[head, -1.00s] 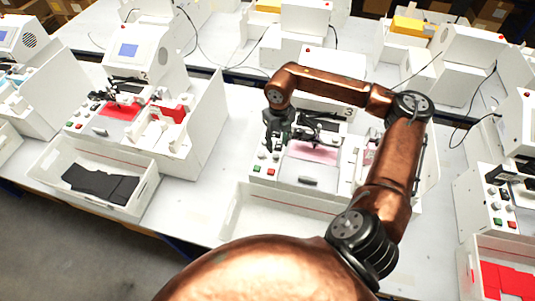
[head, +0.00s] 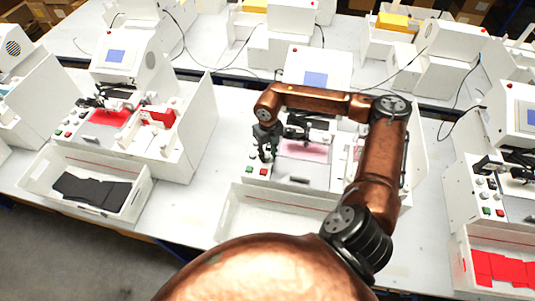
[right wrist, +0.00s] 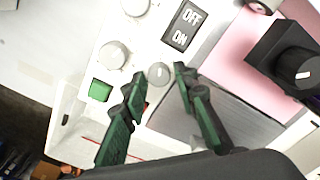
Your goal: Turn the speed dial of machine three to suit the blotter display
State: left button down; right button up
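The centre machine carries a blue display (head: 316,79), whose content is too small to read. I cannot tell from any label which machine is number three. My right gripper (head: 266,152) is over the left side of that machine's front panel. In the right wrist view the right gripper (right wrist: 158,86) is open, its two fingers on either side of a small grey knob (right wrist: 158,73). Contact with the knob cannot be told. Two white knobs, one of them nearer (right wrist: 112,55), lie left of it. My left gripper is not in view.
An OFF/ON switch (right wrist: 185,26) and a green button (right wrist: 99,90) sit close to the fingers. A black block with a dark knob (right wrist: 300,68) stands at right above a pink sheet (right wrist: 232,70). An open white tray (head: 270,214) is in front of the machine.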

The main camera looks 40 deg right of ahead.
grip_shut()
jog(key=n+b, duration=0.3)
jog(key=n, duration=0.1)
jog(key=shift+f, duration=0.1)
jog(key=shift+d+n+b, duration=0.1)
jog(key=shift+n+b, duration=1.15)
jog(key=shift+n, duration=1.25)
jog(key=shift+o, duration=1.8)
grip_release()
